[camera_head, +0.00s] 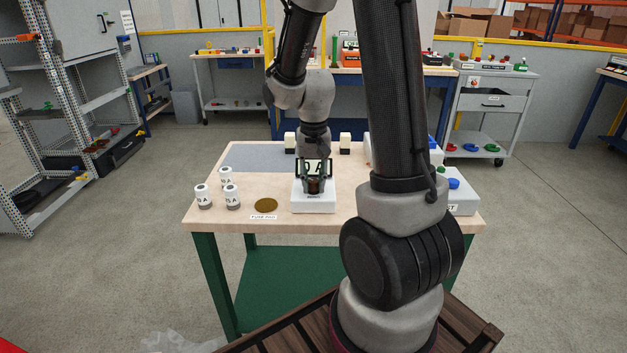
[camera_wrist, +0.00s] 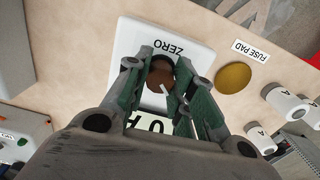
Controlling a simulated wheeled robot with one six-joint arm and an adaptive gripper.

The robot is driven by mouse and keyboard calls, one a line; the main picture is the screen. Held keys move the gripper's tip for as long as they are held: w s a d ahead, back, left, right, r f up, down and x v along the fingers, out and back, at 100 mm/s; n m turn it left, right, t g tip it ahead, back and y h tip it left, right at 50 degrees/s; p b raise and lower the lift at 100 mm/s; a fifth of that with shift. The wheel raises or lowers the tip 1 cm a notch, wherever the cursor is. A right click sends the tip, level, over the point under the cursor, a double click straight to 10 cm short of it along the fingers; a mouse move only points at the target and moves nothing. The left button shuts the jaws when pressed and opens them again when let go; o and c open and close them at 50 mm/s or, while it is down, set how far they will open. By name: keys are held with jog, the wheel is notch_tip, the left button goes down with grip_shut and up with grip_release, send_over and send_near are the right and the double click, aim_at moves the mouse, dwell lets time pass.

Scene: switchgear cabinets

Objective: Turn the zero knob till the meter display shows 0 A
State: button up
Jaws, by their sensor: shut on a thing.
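The white meter box (camera_head: 313,205) stands on the wooden table; in the wrist view its housing (camera_wrist: 140,38) carries the label ZERO. The brown zero knob (camera_wrist: 160,70) sits on top of it, with a pale line near its edge. My gripper (camera_wrist: 160,80) points down, with its green-grey fingers closed on both sides of the knob; it also shows in the head view (camera_head: 314,185). The meter display (camera_head: 315,167) shows behind the fingers. It appears to read 0 A, but my gripper partly covers the characters, so another digit could be hidden.
Several white fuses (camera_head: 231,196) and a round brass fuse pad (camera_head: 265,205) are left of the meter. A grey mat (camera_head: 255,158) lies behind. White boxes, one with a blue knob (camera_head: 454,183), stand at right, partly behind my arm.

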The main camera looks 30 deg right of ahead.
aim_at(314, 181)
jog(key=shift+n, duration=0.3)
jog(key=o, duration=1)
jog(key=shift+o, duration=0.2)
notch_tip(314, 181, up, 12)
